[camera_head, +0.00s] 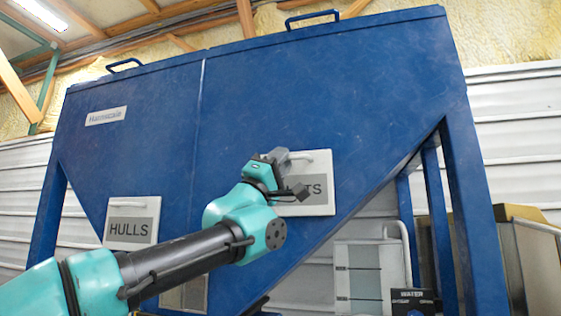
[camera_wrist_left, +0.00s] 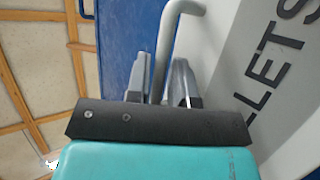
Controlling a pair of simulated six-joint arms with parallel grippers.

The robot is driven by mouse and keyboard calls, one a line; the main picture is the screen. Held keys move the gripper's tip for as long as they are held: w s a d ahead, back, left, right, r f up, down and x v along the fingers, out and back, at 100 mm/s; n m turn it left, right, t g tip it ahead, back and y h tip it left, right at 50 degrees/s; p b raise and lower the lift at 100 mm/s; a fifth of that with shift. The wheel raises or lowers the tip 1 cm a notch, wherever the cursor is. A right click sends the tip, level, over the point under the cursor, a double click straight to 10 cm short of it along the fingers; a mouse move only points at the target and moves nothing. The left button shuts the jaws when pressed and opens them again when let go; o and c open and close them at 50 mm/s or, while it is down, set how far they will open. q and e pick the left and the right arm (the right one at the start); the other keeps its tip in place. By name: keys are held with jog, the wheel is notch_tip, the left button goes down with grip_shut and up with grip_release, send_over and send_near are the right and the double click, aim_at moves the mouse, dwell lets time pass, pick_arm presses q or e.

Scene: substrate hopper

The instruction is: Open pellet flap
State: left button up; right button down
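The pellet flap (camera_head: 322,200) is a light grey square plate on the sloping lower front of the blue hopper. It looks shut, flat against the hopper, and its label is partly hidden behind my gripper. In the left wrist view the flap (camera_wrist_left: 290,85) shows the letters "LLETS". Its grey bar handle (camera_wrist_left: 181,25) runs down between my fingers. My left gripper (camera_wrist_left: 163,82) has one finger on each side of the bar, and the fingers look apart. In the head view my left gripper (camera_head: 283,172) is at the flap's upper left. My right gripper is not seen.
The blue hopper (camera_head: 270,100) fills the middle, with legs at both sides. A second flap marked HULLS (camera_head: 131,222) is at the lower left, near my left arm.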

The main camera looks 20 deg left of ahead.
pick_arm(q)
jog(key=shift+t, duration=0.3)
jog(key=shift+c, duration=0.3)
grip_shut()
